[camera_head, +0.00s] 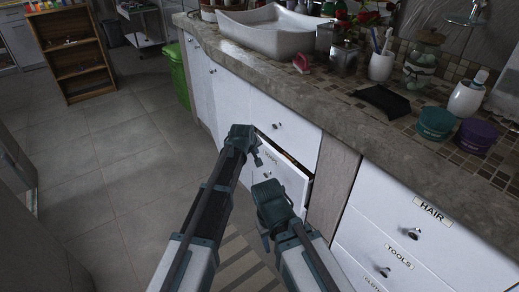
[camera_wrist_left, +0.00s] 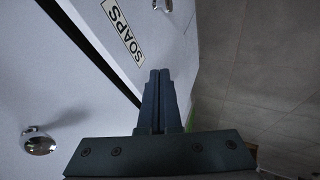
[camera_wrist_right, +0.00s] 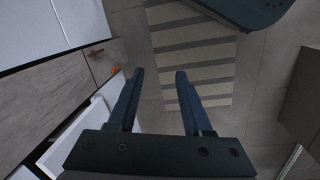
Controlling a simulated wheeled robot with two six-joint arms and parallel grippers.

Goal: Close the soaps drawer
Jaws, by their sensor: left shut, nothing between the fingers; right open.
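The soaps drawer (camera_head: 291,182) is a white drawer in the counter front, partly pulled out, with a dark gap along its top edge. Its SOAPS label (camera_wrist_left: 122,32) and a round metal knob (camera_wrist_left: 163,4) show in the left wrist view. My left gripper (camera_head: 257,159) is shut and empty, close to the drawer's front by the label; I cannot tell whether it touches. My right gripper (camera_head: 266,238) is open and empty, lower and in front of the cabinet. In the right wrist view its fingers (camera_wrist_right: 156,75) are apart above the floor, with the drawer's side (camera_wrist_right: 72,135) at left.
A closed drawer (camera_head: 285,128) with a knob is above. Closed HAIR (camera_head: 432,212) and TOOLS drawers are at right, past a wooden panel (camera_head: 333,190). The countertop holds a sink (camera_head: 270,35) and toiletries. A striped mat (camera_wrist_right: 195,55) lies on the floor; floor at left is clear.

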